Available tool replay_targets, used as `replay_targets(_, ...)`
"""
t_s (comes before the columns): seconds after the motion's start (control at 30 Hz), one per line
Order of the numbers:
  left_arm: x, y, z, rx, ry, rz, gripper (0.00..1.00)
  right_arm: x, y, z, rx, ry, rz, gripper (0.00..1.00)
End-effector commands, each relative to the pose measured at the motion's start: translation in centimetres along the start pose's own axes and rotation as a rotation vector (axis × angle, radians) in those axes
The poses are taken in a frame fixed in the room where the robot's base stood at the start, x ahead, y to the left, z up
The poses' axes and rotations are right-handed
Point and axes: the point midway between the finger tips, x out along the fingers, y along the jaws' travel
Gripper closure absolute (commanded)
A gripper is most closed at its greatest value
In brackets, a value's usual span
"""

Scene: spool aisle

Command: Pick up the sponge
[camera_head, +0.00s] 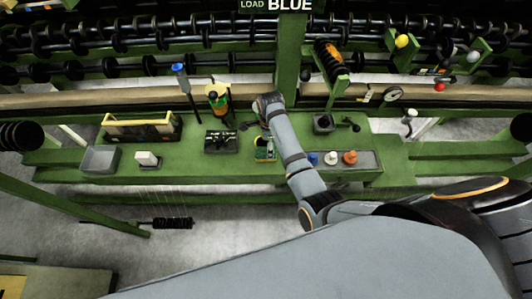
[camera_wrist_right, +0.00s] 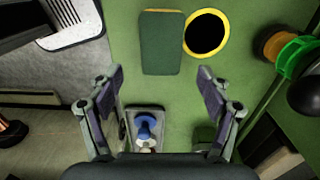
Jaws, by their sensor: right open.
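The sponge (camera_wrist_right: 161,42) shows in the right wrist view as a dark green flat block with thin yellow edges, lying on the green bench top. In the head view it looks like a small green and yellow patch (camera_head: 264,156) just nearer than my right wrist. My right gripper (camera_wrist_right: 158,82) is open and empty above the bench. Its two fingers stand wide apart, and the sponge lies beyond the fingertips, towards the top of the wrist view, not between them. My left gripper is not in view.
A round black opening with a yellow rim (camera_wrist_right: 207,33) is right beside the sponge. A grey tray (camera_head: 372,160) holds blue, white and orange pieces. A grey bin (camera_head: 100,159) and a black box (camera_head: 221,142) stand left. Spool racks line the back.

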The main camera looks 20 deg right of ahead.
Motion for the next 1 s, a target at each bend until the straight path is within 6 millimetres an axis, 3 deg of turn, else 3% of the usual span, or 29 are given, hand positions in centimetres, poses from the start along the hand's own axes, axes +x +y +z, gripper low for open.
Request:
replay_targets(0.17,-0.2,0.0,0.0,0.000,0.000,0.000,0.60,0.6,0.0,0.0,-0.001,0.000,0.001,0.22)
replay_targets(0.43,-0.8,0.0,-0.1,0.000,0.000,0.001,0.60,4.8,-0.2,0.1,0.000,-0.001,0.000,0.22)
replay_targets(0.7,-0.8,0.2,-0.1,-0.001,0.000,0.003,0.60,5.4,-0.2,0.1,0.000,-0.001,-0.001,0.22)
replay_targets(1.0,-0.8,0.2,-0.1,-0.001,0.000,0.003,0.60,5.4,-0.2,0.1,0.000,-0.001,-0.001,0.59)
